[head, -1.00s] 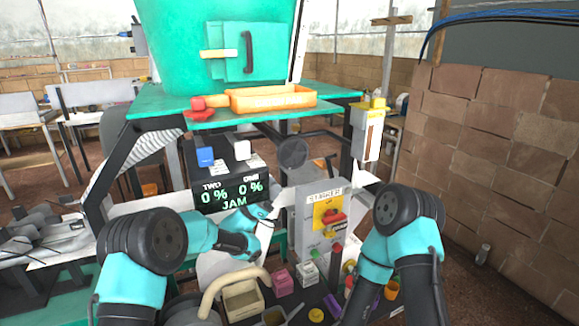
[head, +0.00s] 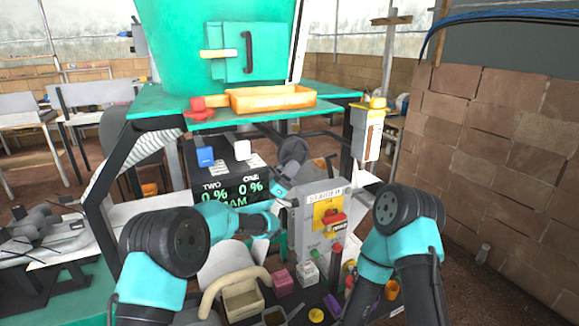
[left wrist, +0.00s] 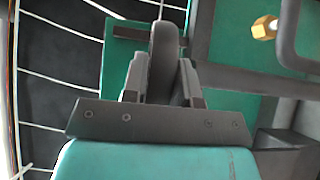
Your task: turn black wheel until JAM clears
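The black wheel (head: 294,150) stands at the middle of the machine, right of the display. My left gripper (head: 283,184) is up at the wheel's lower side. In the left wrist view the wheel (left wrist: 166,50) is edge-on between the two fingers (left wrist: 165,88), one on each side. I see hardly any gap, but cannot tell whether they press on it. The black display (head: 232,190) reads TWO 0 % and ONE 0 % in green. Below, the end of JAM shows; my left arm covers its first letter.
A grey panel (head: 307,207) with a red switch (head: 333,217) stands right of my left forearm. An orange tray (head: 272,99) sits on the green shelf above. Small bins and coloured blocks, including a pink one (head: 283,281), crowd the lower bench.

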